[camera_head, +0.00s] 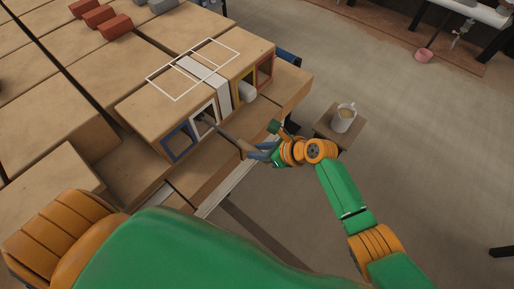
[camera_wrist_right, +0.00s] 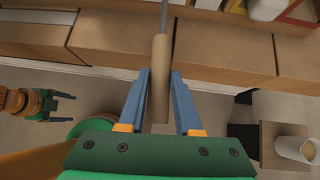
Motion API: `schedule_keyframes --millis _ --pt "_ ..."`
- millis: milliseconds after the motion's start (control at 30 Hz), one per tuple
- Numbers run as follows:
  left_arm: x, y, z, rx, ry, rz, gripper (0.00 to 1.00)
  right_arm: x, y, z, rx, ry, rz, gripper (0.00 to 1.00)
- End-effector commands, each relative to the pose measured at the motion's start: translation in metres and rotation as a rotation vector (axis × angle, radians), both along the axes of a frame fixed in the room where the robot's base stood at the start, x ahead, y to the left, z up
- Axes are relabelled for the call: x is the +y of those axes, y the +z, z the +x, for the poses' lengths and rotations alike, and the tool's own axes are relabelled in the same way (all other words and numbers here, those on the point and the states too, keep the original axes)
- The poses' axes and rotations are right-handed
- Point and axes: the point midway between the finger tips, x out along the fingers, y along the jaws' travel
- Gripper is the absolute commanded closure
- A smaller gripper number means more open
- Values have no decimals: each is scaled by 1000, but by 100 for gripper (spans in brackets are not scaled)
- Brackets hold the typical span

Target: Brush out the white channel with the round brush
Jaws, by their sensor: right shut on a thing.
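My right gripper (camera_head: 268,151) is shut on the tan handle (camera_wrist_right: 160,80) of the round brush, whose thin grey rod (camera_wrist_right: 164,14) points away from me. In the head view the brush's dark shaft (camera_head: 226,135) reaches to the opening of the white channel (camera_head: 213,106), a white-framed hole in the brick's side. The brush head is at or inside that opening; I cannot tell how deep. My left gripper (camera_wrist_right: 62,106) shows at the left of the right wrist view, empty, its fingers apart.
A blue-framed hole (camera_head: 165,148) is left of the white one; yellow (camera_head: 238,94) and red (camera_head: 264,82) ones are to the right. A white cylinder (camera_head: 248,92) lies at the yellow hole. A mug (camera_head: 343,118) stands on a small stool (camera_head: 325,124) at right.

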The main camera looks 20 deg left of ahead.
Motion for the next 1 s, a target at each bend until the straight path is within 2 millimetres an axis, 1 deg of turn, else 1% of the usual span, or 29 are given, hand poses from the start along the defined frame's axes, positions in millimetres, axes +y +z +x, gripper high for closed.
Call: schedule_keyframes --millis 33,100,500,700,800,1000 --pt "0 12 0 0 0 0 21 -5 6 -1 2 -2 -1 100" --pt "0 19 0 0 0 0 21 -12 7 -4 4 -2 1 100" --pt "0 52 0 0 0 0 21 -50 6 -16 2 -1 -2 100" --pt "0 63 0 0 0 0 21 -68 5 -22 3 -2 -2 100" --pt "0 66 0 0 0 0 21 -74 5 -24 1 -1 -1 100" --pt "0 65 0 0 0 0 21 -76 2 -25 -1 0 0 100"
